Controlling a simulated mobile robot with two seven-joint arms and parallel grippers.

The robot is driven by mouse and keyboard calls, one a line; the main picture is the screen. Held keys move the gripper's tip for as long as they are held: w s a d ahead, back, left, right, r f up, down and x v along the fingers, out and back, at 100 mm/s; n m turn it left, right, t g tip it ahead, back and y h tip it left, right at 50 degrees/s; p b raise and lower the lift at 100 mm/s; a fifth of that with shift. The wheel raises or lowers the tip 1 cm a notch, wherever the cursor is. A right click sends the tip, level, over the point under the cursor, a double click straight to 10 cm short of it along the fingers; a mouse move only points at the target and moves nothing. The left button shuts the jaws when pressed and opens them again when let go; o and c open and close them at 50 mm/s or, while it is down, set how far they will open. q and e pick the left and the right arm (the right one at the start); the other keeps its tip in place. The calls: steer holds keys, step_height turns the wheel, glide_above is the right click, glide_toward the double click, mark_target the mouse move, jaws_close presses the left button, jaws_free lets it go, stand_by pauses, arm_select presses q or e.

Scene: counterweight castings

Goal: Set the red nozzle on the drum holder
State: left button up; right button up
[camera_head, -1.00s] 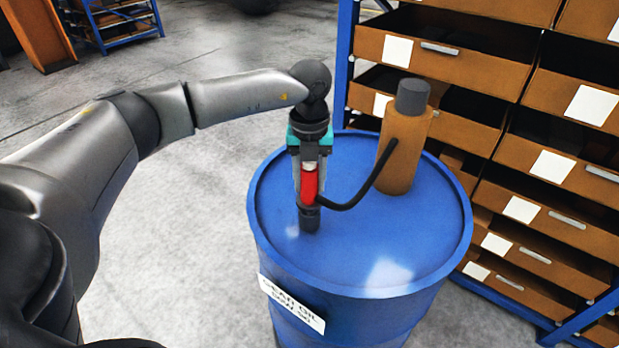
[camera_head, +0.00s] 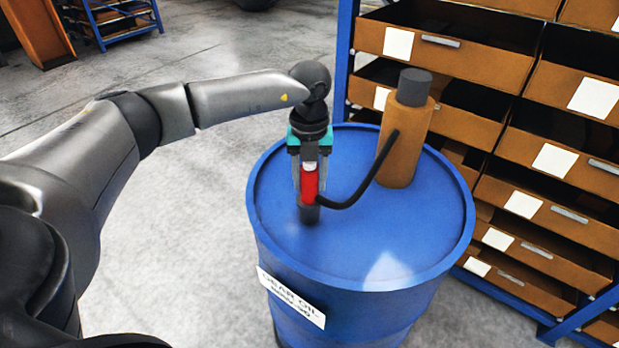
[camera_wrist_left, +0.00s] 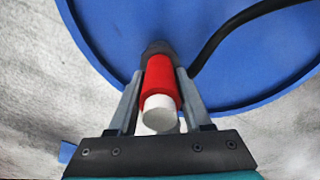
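The red nozzle (camera_head: 309,186) is upright, with its lower end at the mouth of the short dark drum holder (camera_head: 309,214) on the blue drum (camera_head: 276,240). How deep it sits is hidden. My left gripper (camera_head: 309,190) points down from above, with its fingers on both sides of the nozzle. In the left wrist view, the fingers (camera_wrist_left: 161,84) close on the red body (camera_wrist_left: 161,78), and its pale end (camera_wrist_left: 159,113) faces the camera. The dark holder (camera_wrist_left: 158,48) shows just beyond it. My right gripper is out of view.
An orange canister with a grey cap (camera_head: 402,140) stands on the drum, right of the holder. A black hose (camera_head: 360,190) runs from it to the nozzle. A shelf rack with brown bins (camera_head: 470,60) stands close behind and right. Open floor (camera_head: 190,220) lies left of the drum.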

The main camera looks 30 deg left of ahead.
arm_select(q)
steer(key=o, duration=0.4)
steer(key=shift+o, duration=0.2)
step_height(320, 180, up, 15)
steer(key=shift+r, duration=0.15)
stand_by(0.6)
